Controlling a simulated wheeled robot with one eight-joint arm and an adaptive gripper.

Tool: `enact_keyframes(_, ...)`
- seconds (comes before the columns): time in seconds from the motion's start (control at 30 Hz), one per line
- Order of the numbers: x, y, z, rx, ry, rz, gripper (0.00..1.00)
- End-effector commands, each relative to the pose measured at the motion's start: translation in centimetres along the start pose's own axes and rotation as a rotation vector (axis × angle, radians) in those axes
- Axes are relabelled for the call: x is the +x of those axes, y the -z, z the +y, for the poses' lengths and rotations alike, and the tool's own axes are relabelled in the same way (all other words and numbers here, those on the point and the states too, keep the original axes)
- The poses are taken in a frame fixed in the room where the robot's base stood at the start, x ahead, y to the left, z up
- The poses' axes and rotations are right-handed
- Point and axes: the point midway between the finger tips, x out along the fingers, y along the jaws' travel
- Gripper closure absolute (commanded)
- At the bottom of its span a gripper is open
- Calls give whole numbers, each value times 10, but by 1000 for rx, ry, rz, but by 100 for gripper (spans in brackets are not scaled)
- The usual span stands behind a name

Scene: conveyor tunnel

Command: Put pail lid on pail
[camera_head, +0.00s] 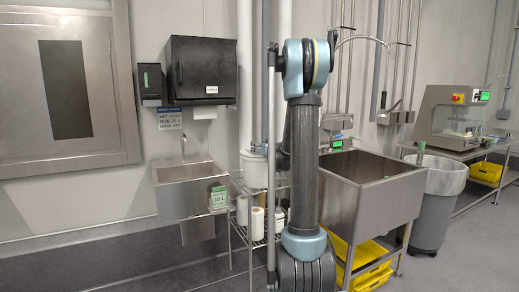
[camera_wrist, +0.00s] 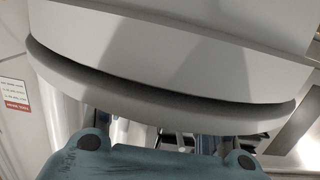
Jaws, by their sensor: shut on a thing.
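A white pail (camera_head: 254,174) stands on the upper level of a wire shelf, just left of my arm in the head view. A pale lid-like top (camera_head: 254,154) shows at its upper edge. In the wrist view, a large pale curved wall, which looks like the pail (camera_wrist: 170,50), fills the upper part. The pail lid (camera_wrist: 150,112) is a thick pale disc edge along it, with a dark gap between them. My gripper (camera_wrist: 180,143) is shut on the lid; its fingertips are mostly hidden by the disc. Whether lid and pail touch is unclear.
The wire shelf (camera_head: 240,240) holds white rolls (camera_head: 257,222) on its lower level. A small wall sink (camera_head: 185,190) stands left, a deep steel sink (camera_head: 375,200) right, with yellow crates (camera_head: 372,276) below. A grey bin (camera_head: 437,210) stands further right.

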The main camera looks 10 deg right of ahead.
Motion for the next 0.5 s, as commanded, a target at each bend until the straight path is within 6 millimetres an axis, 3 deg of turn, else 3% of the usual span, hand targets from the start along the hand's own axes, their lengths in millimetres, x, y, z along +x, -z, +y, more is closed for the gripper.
enact_keyframes(0.43,0,-5,0,0,0,0,100)
enact_keyframes(0.47,0,-5,0,0,0,0,49)
enact_keyframes(0.5,0,-5,0,0,0,0,40)
